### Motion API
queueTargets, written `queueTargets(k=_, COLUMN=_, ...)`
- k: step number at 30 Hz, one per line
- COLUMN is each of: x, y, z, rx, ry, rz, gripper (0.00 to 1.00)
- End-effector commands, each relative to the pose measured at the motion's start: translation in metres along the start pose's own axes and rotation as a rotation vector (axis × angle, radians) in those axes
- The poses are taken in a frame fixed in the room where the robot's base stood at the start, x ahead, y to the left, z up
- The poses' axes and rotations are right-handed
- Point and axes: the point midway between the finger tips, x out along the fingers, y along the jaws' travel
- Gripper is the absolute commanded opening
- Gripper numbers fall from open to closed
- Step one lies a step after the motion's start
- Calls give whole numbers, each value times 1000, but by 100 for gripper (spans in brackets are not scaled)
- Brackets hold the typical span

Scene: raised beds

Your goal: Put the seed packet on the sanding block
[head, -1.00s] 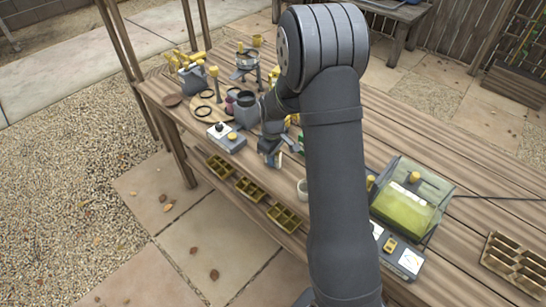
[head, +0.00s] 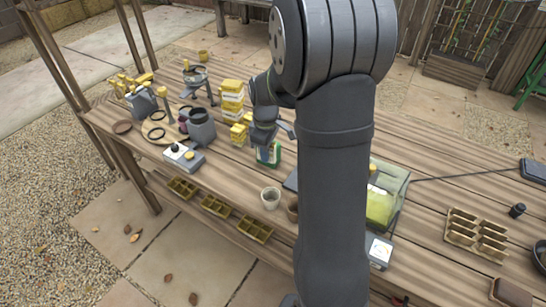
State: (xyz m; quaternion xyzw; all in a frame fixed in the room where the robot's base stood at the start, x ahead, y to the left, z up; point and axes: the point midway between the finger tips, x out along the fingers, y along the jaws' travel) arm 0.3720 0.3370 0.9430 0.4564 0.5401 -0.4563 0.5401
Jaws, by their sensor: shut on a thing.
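The seed packet (head: 274,155), green and white, stands upright on the wooden table near its middle. My gripper (head: 268,143) is above it and shut on its upper part. The fingertips are small in this view and partly merge with the packet. A brown block with rounded corners (head: 512,292) lies at the lower right edge of the picture. It may be the sanding block, but I cannot tell for sure. My arm hides part of the table right of the packet.
Yellow boxes (head: 232,95) stand behind the gripper. A pale cup (head: 270,198) is in front of the packet. A grey meter (head: 183,157) is on the left.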

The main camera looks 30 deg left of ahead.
Motion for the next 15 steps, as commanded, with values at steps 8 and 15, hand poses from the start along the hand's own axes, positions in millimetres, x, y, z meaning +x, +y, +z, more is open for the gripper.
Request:
queueTargets(k=8, x=-5, y=1, z=6, rx=-1, ry=0, rz=0, gripper=0)
queueTargets(k=15, x=-43, y=2, z=5, rx=0, ry=3, rz=4, gripper=0)
